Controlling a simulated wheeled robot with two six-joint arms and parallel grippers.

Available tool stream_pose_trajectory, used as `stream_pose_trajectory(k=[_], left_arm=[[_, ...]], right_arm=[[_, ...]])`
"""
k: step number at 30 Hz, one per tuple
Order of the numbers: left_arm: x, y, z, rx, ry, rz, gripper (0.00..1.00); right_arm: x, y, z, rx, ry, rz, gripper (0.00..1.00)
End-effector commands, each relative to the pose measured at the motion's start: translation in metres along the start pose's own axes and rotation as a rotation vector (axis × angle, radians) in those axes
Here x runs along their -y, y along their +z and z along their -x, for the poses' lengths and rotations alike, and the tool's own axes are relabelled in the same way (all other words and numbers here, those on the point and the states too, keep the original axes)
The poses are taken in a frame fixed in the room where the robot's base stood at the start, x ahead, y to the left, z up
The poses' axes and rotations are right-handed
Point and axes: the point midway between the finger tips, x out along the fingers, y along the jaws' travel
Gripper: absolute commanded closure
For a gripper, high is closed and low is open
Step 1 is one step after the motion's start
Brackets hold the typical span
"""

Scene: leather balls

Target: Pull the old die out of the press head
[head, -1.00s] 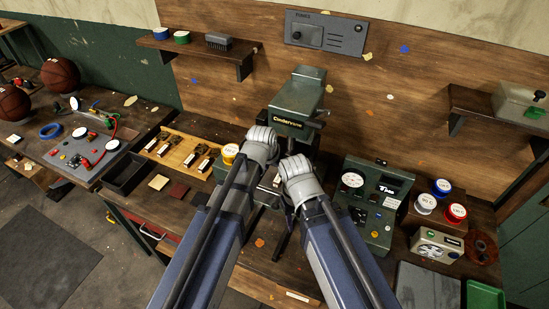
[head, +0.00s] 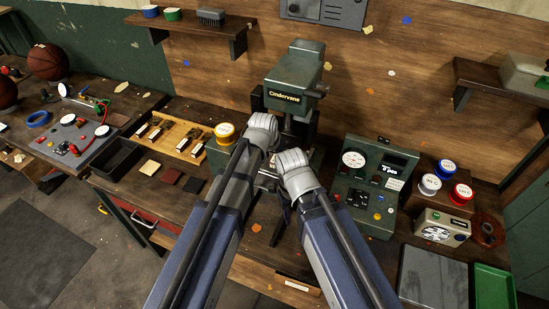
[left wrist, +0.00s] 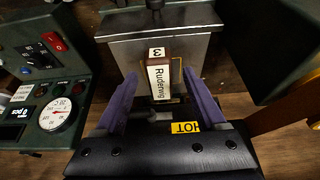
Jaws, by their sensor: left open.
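The green press head (head: 297,72) labelled Cindervane stands at the back of the bench, in front of the wooden wall. In the left wrist view, a die (left wrist: 160,80) with a white label reading Ruderwig and a 3 sits against a grey metal block (left wrist: 125,52). My left gripper (left wrist: 157,88) is open, its purple fingers on both sides of the die with visible gaps. In the head view my left wrist is in front of the press, and its fingers are hidden.
A gauge panel (head: 367,188) stands right of the press. A wooden tray (head: 205,152) with several dies and a black bin (head: 117,160) lie left. A yellow HOT label (left wrist: 186,128) shows near my left gripper. A grey plate (head: 433,278) and green tray (head: 492,287) lie front right.

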Motion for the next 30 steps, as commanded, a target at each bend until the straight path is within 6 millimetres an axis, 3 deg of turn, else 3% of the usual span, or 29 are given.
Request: stream_pose_trajectory(k=[6, 24, 30], left_arm=[[-0.0001, -0.0002, 0.0008, 0.000, 0.000, 0.000, 0.30], [-0.0001, -0.0002, 0.0007, 0.000, 0.000, 0.000, 0.97], [-0.0001, -0.0001, 0.0007, 0.000, 0.000, 0.000, 1.00]], right_arm=[[0.0000, 0.0001, 0.0008, 0.000, 0.000, 0.000, 0.50], [0.0000, 0.0001, 0.0007, 0.000, 0.000, 0.000, 0.50], [0.0000, 0.0001, 0.0007, 0.000, 0.000, 0.000, 0.50]])
